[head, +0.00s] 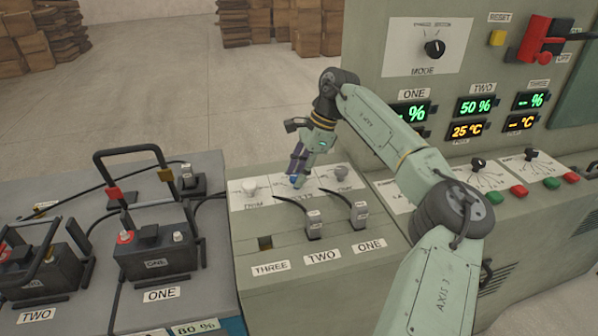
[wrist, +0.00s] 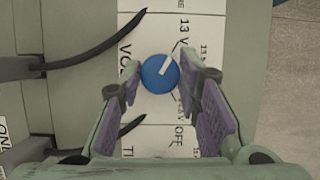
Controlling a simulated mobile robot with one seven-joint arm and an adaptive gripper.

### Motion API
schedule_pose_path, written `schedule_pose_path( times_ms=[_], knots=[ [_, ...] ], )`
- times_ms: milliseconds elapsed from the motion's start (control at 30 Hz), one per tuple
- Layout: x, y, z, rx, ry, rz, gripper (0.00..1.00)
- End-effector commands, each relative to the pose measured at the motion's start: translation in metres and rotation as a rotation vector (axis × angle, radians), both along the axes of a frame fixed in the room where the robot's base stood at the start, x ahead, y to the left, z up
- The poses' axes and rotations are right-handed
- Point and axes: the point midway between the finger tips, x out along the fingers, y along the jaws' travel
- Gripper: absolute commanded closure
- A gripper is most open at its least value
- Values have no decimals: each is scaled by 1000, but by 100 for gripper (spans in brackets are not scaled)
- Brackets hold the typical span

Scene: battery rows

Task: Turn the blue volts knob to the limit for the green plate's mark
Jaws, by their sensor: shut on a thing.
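The blue volts knob (wrist: 160,74) sits on a white panel with printed marks. Its white pointer line aims up and to the right in the wrist view, toward the 13 V print. An OFF mark is printed below and right of it. My gripper (wrist: 159,76) has its two purple-padded fingers on the left and right of the knob, shut on it. In the head view my gripper (head: 298,165) reaches down over the blue knob (head: 295,181), which is mostly covered. An 80 % label (head: 195,327) shows at the bottom edge; I cannot tell which plate is the green one.
Black cable plugs (head: 313,226) sit in front on the console. Batteries ONE (head: 155,255) and TWO (head: 40,270) stand on the left bench. A control cabinet (head: 375,75) with displays rises behind on the right.

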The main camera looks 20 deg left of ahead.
Motion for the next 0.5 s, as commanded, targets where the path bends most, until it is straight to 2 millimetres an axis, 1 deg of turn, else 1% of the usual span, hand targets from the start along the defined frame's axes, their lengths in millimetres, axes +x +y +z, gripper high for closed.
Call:
schedule_pose_path(
  times_ms=[67,100,367,500],
  knots=[
    [0,0,0,0,0,1,97],
    [0,0,0,0,0,1,67],
    [0,0,0,0,0,0,50],
    [0,0,0,0,0,0,50]
  ],
)
